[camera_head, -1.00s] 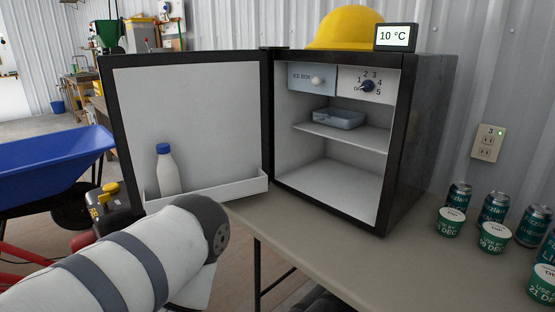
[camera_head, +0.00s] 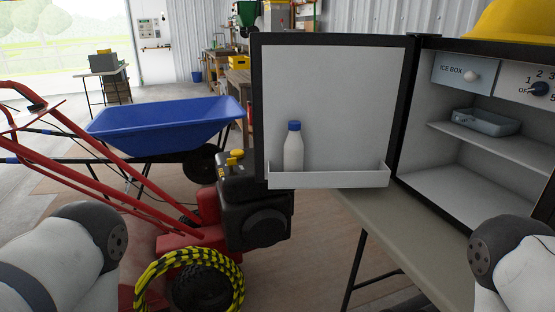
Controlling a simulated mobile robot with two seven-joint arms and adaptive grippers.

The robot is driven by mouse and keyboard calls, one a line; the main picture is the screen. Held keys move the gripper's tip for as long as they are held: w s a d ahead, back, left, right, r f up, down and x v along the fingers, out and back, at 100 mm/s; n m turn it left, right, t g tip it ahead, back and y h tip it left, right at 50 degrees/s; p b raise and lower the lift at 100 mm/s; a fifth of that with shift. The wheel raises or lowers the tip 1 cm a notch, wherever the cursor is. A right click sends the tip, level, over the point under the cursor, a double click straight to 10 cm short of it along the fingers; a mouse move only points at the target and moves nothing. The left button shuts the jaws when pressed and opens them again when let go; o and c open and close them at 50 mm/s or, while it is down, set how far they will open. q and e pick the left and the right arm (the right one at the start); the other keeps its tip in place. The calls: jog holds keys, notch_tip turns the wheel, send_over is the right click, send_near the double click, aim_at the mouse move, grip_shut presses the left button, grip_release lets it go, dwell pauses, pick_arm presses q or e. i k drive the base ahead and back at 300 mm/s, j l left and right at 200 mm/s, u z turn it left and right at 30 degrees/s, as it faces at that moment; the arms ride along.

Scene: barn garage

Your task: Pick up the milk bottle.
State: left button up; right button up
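The milk bottle (camera_head: 293,152) is white with a blue cap. It stands upright in the white shelf bin (camera_head: 330,180) on the inside of the open fridge door (camera_head: 328,95), near the bin's left end. The bin's front wall hides the bottle's base. In the head view, a white and grey link of my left arm shows at the lower left and one of my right arm at the lower right. Neither gripper is in view, and neither visible arm part touches the bottle.
The small fridge (camera_head: 442,190) stands open on a table (camera_head: 411,237), with a tray (camera_head: 486,122) on its inner shelf. A red machine with a black engine (camera_head: 255,214) stands left of the table. A blue wheelbarrow (camera_head: 165,124) is behind it. Floor shows below the door.

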aim_at(294, 147)
jog(key=i+l+u, duration=0.1)
jog(key=i, duration=0.45)
jog(key=i+l, duration=0.25)
jog(key=i, duration=0.3)
jog(key=j+u, duration=0.05)
